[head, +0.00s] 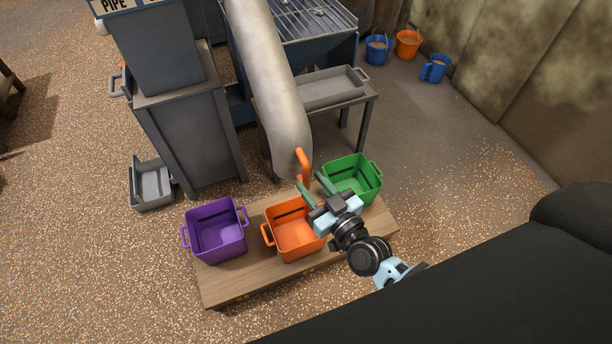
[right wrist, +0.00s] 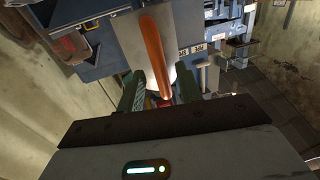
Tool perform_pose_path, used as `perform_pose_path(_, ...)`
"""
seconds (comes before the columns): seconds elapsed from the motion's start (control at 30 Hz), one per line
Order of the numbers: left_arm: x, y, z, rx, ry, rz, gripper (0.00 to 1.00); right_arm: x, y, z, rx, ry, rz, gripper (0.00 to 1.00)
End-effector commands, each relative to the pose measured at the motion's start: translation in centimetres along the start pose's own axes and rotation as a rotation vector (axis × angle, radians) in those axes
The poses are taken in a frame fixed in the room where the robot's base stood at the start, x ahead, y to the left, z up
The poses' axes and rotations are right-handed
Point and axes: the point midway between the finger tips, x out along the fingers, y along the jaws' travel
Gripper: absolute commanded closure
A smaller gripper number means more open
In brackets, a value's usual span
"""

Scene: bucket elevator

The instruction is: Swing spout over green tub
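The grey spout (head: 268,75) hangs down, with its lower end behind the orange tub (head: 294,250) and left of the green tub (head: 372,188). An orange handle (head: 303,163) stands at the spout's lower end. My right gripper (head: 312,184) is at the handle, above the gap between the orange and green tubs. In the right wrist view the handle (right wrist: 152,50) lies between the two spread green fingers (right wrist: 157,84), with gaps on both sides. Whether a finger touches it is unclear. My left gripper is not in view.
The tubs stand on a wooden bench (head: 225,287), with a purple tub (head: 217,234) at its left. A grey tray (head: 330,88) rests on a stand behind the green tub. Several buckets stand at the back wall (head: 490,60). The floor to the left is mostly clear.

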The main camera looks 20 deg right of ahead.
Motion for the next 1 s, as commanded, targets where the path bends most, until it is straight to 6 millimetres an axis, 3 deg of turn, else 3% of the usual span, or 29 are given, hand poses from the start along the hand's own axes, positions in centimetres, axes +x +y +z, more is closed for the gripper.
perform_pose_path(0.2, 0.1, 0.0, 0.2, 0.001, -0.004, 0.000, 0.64, 2.5, 0.0, 0.0, 0.000, -0.001, -0.001, 0.65)
perform_pose_path(0.57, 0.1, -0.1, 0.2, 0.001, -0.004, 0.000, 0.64, 3.1, 0.0, 0.0, 0.000, -0.001, -0.001, 0.65)
perform_pose_path(0.87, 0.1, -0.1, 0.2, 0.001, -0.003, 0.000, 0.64, 3.0, 0.0, 0.0, 0.000, -0.001, 0.000, 1.00)
perform_pose_path(1.0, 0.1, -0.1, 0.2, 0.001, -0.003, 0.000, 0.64, 3.0, 0.0, 0.0, 0.000, -0.001, 0.000, 1.00)
